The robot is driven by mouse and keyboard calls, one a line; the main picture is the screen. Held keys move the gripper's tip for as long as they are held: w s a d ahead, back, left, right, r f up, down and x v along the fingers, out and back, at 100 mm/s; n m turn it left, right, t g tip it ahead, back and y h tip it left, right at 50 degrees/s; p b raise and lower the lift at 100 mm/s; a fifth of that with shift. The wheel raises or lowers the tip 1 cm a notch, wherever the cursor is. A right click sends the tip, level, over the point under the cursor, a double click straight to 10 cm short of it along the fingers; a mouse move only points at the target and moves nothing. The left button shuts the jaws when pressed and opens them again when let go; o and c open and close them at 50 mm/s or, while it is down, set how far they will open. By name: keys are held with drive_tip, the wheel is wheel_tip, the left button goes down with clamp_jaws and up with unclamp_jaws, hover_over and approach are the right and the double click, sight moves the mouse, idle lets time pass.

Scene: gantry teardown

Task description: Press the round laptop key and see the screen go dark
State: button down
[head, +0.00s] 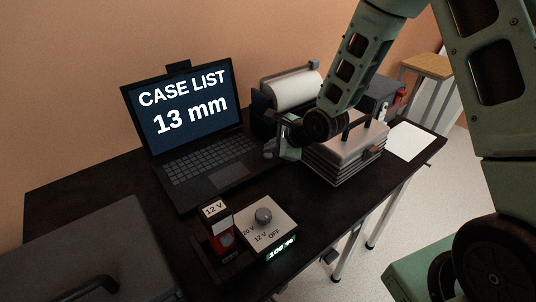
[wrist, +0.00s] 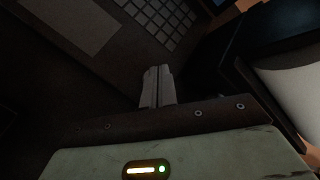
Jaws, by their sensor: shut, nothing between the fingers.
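The black laptop (head: 188,135) stands open on the dark table, its screen (head: 183,107) lit with "CASE LIST 13 mm". Its keyboard (head: 205,158) faces me, and part of it shows in the wrist view (wrist: 160,20). I cannot make out a round key in either view. My gripper (head: 277,151) is shut and empty, just right of the laptop's right edge. In the wrist view its fingertips (wrist: 157,72) are together, pointing toward the keyboard's side and apart from the keys. The head view does not show clearly how high the fingers are.
A paper roll (head: 292,90) on a dark device stands behind my gripper. A stack of grey plates (head: 345,160) lies to its right, and a white sheet (head: 411,142) beyond. A grey case (head: 70,245) lies front left.

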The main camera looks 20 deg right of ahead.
sight(272, 156)
drive_tip(key=shift+f, duration=0.5)
drive_tip(key=shift+r, duration=0.15)
idle(0.3)
drive_tip(key=shift+r+p, duration=0.85)
drive_tip(key=shift+p, duration=0.05)
drive_tip(key=shift+r, duration=0.1)
wheel_tip(272, 156, up, 6)
drive_tip(key=p, duration=0.5)
drive_tip(key=shift+p, duration=0.35)
